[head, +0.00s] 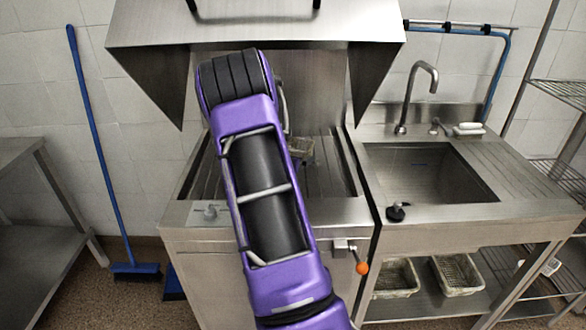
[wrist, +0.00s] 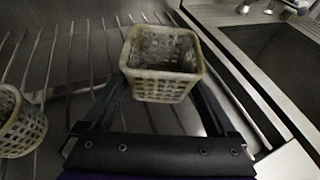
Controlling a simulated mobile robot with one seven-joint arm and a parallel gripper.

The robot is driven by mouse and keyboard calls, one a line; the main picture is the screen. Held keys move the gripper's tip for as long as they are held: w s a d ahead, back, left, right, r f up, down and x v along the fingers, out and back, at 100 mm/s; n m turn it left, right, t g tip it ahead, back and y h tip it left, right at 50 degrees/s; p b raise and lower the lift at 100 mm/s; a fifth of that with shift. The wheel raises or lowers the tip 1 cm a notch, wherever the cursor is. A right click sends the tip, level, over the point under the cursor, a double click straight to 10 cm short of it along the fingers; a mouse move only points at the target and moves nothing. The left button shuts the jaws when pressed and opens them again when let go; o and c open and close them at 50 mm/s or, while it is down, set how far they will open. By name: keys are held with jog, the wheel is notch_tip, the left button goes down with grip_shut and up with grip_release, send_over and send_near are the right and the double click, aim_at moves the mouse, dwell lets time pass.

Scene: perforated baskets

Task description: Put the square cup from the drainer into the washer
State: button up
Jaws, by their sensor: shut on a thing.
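The square cup (wrist: 162,75), a beige perforated basket with an open top, sits between the two fingers of my gripper (wrist: 164,88) in the wrist view. The fingers are shut on its sides. In the head view the cup (head: 301,150) partly shows beside my purple arm, over the washer's barred bed. I cannot tell whether it touches the bars. The washer (head: 190,240) is the steel unit under a raised hood (head: 250,28). The ribbed drainer (head: 520,165) lies right of the sink and looks empty. My gripper is mostly hidden in the head view.
A second perforated basket (wrist: 20,125) stands on the bars at left in the wrist view. The sink (head: 430,172) with its tap (head: 415,90) adjoins the washer on the right. The hood's side panels hang on both sides of the opening.

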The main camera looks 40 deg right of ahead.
jog(key=shift+f, duration=2.1)
jog(key=shift+f, duration=0.1)
jog(key=shift+f+b, duration=0.15)
jog(key=shift+b, duration=0.25)
jog(key=o, duration=1)
jog(key=shift+c, duration=0.2)
jog(key=shift+r+p, duration=0.3)
jog(key=v, duration=1.2)
jog(key=shift+s+f, duration=0.1)
